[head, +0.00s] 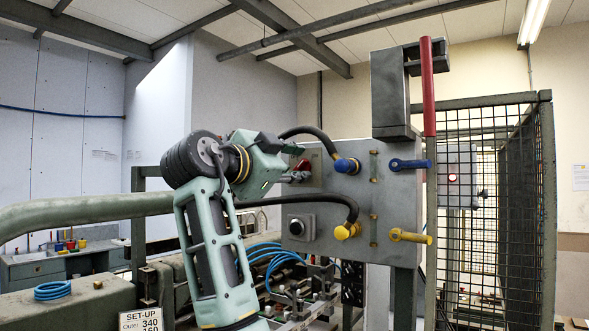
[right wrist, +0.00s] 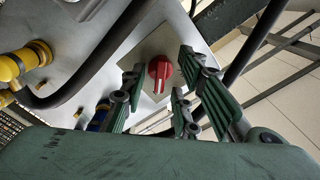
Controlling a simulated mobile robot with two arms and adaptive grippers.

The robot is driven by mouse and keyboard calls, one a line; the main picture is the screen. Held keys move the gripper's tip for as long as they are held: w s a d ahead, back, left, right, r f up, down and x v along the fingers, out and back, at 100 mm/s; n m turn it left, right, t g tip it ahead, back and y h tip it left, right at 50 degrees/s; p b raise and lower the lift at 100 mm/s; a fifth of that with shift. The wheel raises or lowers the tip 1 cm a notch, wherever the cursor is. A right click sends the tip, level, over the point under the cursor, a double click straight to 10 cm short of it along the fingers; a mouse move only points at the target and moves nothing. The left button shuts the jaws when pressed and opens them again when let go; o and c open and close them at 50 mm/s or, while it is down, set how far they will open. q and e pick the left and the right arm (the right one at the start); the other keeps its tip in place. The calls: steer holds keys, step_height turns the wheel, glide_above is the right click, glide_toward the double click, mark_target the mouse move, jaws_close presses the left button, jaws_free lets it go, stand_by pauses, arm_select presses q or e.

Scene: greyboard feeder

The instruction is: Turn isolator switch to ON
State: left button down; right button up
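The isolator switch is a red rotary knob with a white pointer line on a square pale plate, in the middle of the right wrist view (right wrist: 160,74). In the head view the red knob (head: 302,165) shows partly, behind my gripper at the left of the grey panel. My right gripper (head: 291,178) is up at the panel beside the knob. In the right wrist view its green fingers (right wrist: 158,93) stand apart on both sides of the knob, with gaps visible. No ON or OFF lettering is readable. My left gripper is not in view.
The grey panel (head: 330,206) also bears a blue connector (head: 346,165) and a yellow connector (head: 346,231) with black hoses, a black round knob (head: 297,227), and blue and yellow lever handles. A mesh fence (head: 490,200) stands at the right.

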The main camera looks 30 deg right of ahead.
steer(key=v, duration=1.1)
steer(key=shift+a, duration=0.2)
